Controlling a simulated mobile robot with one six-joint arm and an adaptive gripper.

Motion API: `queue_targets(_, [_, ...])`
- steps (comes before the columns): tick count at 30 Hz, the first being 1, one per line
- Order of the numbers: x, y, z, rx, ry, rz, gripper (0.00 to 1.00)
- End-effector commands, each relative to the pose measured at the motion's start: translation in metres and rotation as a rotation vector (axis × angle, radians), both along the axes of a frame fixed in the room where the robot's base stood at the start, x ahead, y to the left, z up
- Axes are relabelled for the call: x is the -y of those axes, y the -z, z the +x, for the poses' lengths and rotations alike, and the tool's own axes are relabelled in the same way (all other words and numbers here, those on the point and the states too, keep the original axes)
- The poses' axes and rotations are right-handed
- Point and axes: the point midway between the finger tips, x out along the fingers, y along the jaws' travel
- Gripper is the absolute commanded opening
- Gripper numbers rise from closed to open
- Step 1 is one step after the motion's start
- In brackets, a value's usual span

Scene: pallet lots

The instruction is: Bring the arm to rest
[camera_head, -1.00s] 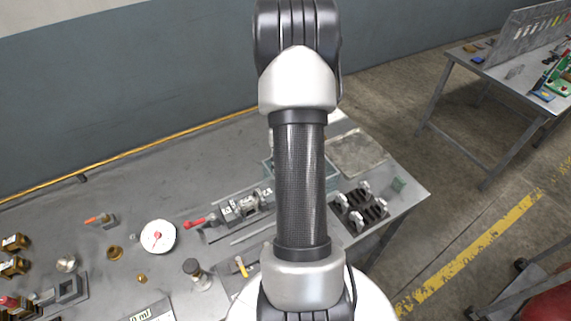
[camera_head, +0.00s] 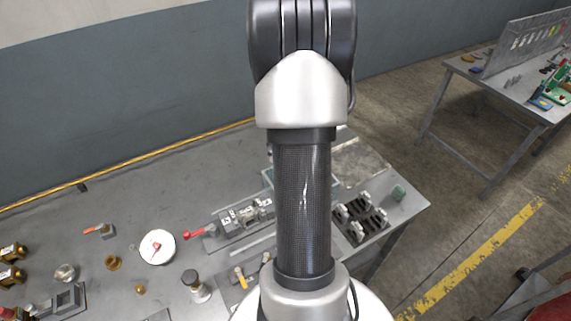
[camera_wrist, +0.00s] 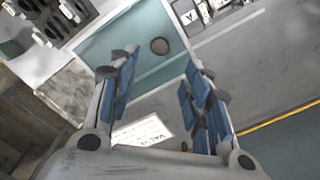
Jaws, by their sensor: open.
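My gripper (camera_wrist: 158,88) shows in the wrist view with its two blue-padded fingers spread wide apart and nothing between them. It is above the workbench (camera_head: 120,225), over a teal-floored tray (camera_wrist: 115,38) with a small dark round thing (camera_wrist: 159,45) in it. A white label card (camera_wrist: 145,131) shows past the fingers. In the head view my arm stands up through the middle of the picture, and the gripper itself is out of sight there. The arm hides part of the tray (camera_head: 268,180) in that view.
A round white gauge (camera_head: 157,247), a valve block with a red handle (camera_head: 240,217), a black rack (camera_head: 361,218) and several brass fittings stand on the bench. A second table (camera_head: 500,85) stands at the right, across open floor.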

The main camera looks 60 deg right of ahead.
Motion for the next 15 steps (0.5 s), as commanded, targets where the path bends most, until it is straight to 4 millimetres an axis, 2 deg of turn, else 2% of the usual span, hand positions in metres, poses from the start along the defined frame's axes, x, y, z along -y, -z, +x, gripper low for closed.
queue_targets(3, [0.0,-0.014,0.0,0.0,0.0,-0.001,0.45])
queue_targets(6, [0.0,-0.02,0.0,0.0,0.0,0.0,0.45])
queue_targets(15, [0.0,-0.021,0.0,0.0,0.0,0.001,0.45])
